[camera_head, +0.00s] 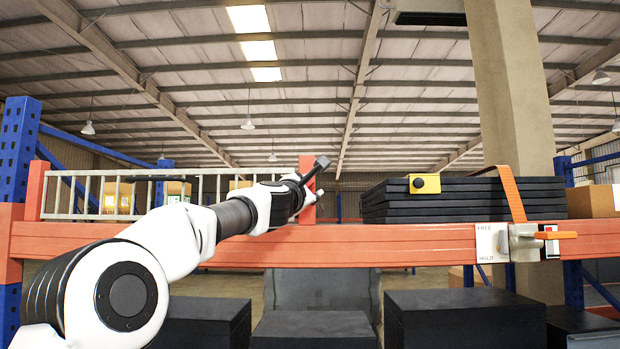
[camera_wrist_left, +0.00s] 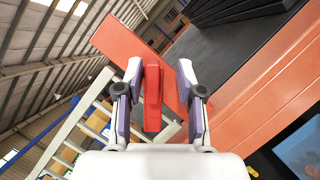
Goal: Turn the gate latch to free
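The white barred gate (camera_head: 85,191) stands on the orange beam at left, with a red-orange post (camera_head: 307,208) at its right end. A red bar (camera_wrist_left: 152,95), which looks like the gate latch, lies between the fingers in the left wrist view; it seems hidden behind my arm in the head view. My left gripper (camera_head: 306,182) is at the post; its fingers also show in the left wrist view (camera_wrist_left: 164,82). They are open on both sides of the red bar, with a visible gap on the right. Contact on the left side cannot be told. My right gripper is not in view.
The orange beam (camera_head: 420,246) crosses the scene. Black stacked panels (camera_head: 450,205) sit on it at right under an orange strap (camera_head: 511,190). A plate marked FREE and HOLD (camera_head: 491,243) has an orange lever (camera_head: 557,235) beside it. Black boxes (camera_head: 465,315) stand below.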

